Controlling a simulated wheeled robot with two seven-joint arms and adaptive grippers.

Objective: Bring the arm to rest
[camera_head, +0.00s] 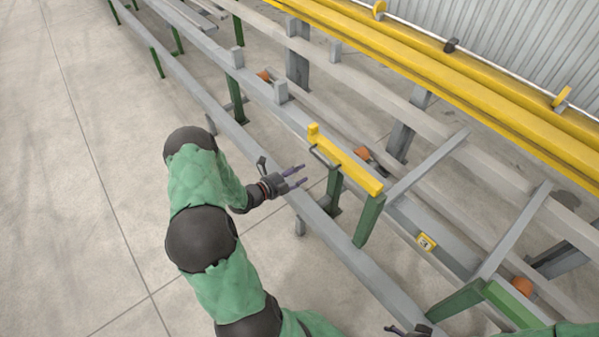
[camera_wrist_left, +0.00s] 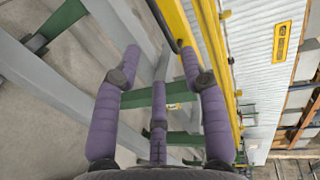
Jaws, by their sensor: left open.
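My left arm comes in from the left in the head view, with green sleeves and dark joints. Its gripper (camera_head: 296,177) is over the near grey rail (camera_head: 320,222), just left of a short yellow bar (camera_head: 352,165) with a dark handle. In the left wrist view the purple fingers (camera_wrist_left: 155,85) are spread apart with nothing between them. A yellow beam (camera_wrist_left: 177,22) with a dark handle passes beyond the fingertips. A small part of my right gripper (camera_head: 400,331) shows at the bottom edge of the head view; its fingers are mostly cut off.
The runout table's grey rails and green posts (camera_head: 370,220) run diagonally across the head view. Long yellow beams (camera_head: 450,75) lie at the back, before a corrugated wall (camera_head: 540,50). A yellow label (camera_head: 427,242) is on a rail. The concrete floor (camera_head: 80,200) at left is clear.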

